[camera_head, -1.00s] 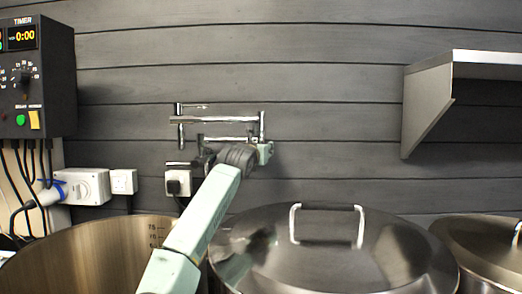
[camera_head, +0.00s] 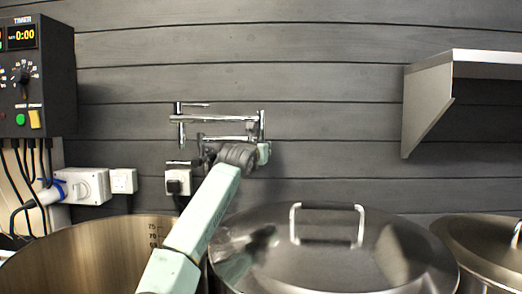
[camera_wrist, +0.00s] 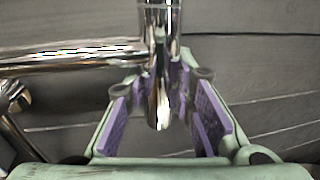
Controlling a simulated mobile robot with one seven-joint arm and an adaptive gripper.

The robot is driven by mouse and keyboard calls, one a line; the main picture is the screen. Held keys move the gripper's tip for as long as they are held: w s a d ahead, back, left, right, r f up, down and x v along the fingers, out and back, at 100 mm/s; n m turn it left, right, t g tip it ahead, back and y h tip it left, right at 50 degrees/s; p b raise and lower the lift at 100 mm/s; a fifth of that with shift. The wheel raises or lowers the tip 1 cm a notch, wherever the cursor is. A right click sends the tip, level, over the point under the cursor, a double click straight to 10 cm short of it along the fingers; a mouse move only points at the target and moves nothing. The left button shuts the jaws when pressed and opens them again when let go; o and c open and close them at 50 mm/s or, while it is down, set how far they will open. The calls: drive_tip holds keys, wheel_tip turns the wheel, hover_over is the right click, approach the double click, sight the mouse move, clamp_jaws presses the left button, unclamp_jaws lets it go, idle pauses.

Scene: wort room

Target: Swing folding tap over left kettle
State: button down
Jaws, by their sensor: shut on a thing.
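The chrome folding tap (camera_head: 215,120) is mounted on the dark wall, its jointed arms folded and reaching to the right. The left kettle (camera_head: 95,250) stands open at the lower left, with its inner volume marks showing. My gripper (camera_head: 262,151) is at the right end of the tap, to the right of the open kettle. In the wrist view, the purple-padded fingers of my gripper (camera_wrist: 162,95) stand either side of the tap's vertical chrome end (camera_wrist: 159,95) and are shut on it. My wrist hides part of the tap's lower arm in the head view.
A kettle with a steel lid and handle (camera_head: 330,245) stands right of the open one, with another lidded kettle (camera_head: 485,250) at far right. A timer box (camera_head: 38,75), sockets (camera_head: 123,181) and cables are at left. A steel shelf (camera_head: 460,75) juts out at upper right.

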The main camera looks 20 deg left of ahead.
drive_tip(key=b, duration=0.1)
drive_tip(key=s+b, duration=0.1)
drive_tip(key=shift+s+d+f+b, duration=0.1)
drive_tip(key=shift+f+b, duration=0.25)
drive_tip(key=s+m+h+b, duration=0.2)
drive_tip(key=s+m+h, duration=0.1)
drive_tip(key=s, duration=0.7)
drive_tip(key=shift+s+a+r+h+b, duration=0.25)
drive_tip(key=shift+h+b, duration=0.05)
drive_tip(key=shift+h, duration=0.6)
drive_tip(key=c, duration=1.3)
unclamp_jaws()
drive_tip(key=shift+r, duration=0.1)
drive_tip(key=shift+c, duration=0.2)
drive_tip(key=shift+s, duration=0.1)
drive_tip(key=s+a, duration=0.2)
drive_tip(key=s, duration=0.9)
drive_tip(key=shift+s, duration=0.4)
